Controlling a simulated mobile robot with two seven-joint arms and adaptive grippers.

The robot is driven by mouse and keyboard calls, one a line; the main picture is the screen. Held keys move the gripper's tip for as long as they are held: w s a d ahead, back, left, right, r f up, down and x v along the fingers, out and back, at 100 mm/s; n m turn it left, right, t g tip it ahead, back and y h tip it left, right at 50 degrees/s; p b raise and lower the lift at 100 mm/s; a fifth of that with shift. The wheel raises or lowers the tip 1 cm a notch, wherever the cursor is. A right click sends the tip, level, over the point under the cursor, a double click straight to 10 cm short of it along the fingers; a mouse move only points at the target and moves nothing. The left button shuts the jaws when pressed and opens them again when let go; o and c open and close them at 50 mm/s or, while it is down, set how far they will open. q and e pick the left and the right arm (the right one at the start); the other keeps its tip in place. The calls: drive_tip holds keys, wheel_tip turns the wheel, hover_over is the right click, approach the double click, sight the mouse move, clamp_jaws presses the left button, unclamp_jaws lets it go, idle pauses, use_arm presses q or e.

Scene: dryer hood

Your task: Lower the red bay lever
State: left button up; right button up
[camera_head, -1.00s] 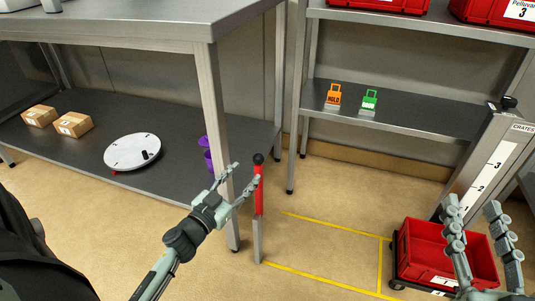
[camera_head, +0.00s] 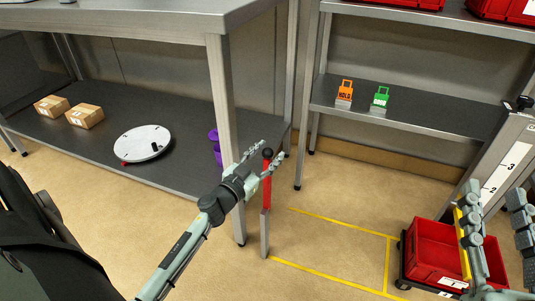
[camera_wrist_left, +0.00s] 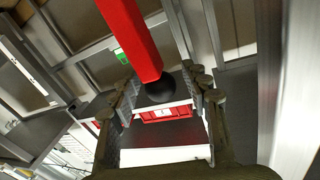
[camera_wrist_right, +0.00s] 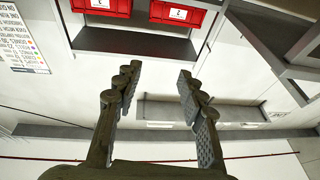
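The red bay lever (camera_head: 266,193) stands upright on a grey post beside the table leg, with a black knob (camera_head: 267,153) on top. My left gripper (camera_head: 266,157) is at the lever's upper end, its fingers spread. In the left wrist view the red lever (camera_wrist_left: 134,38) and its black knob (camera_wrist_left: 161,90) show between the two open fingers (camera_wrist_left: 160,103), with gaps on both sides. I cannot tell whether the knob is fully between the fingertips in depth. My right gripper (camera_head: 496,205) is open and empty at the right; its fingers also show apart in the right wrist view (camera_wrist_right: 158,82).
A steel table leg (camera_head: 226,130) stands close to the left of the lever. A red crate (camera_head: 430,250) on a dolly sits on the floor at right, near my right gripper. Orange (camera_head: 345,92) and green (camera_head: 380,97) tags stand on the shelf. Yellow lines mark clear floor.

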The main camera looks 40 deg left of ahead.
use_arm(q)
clamp_jaws()
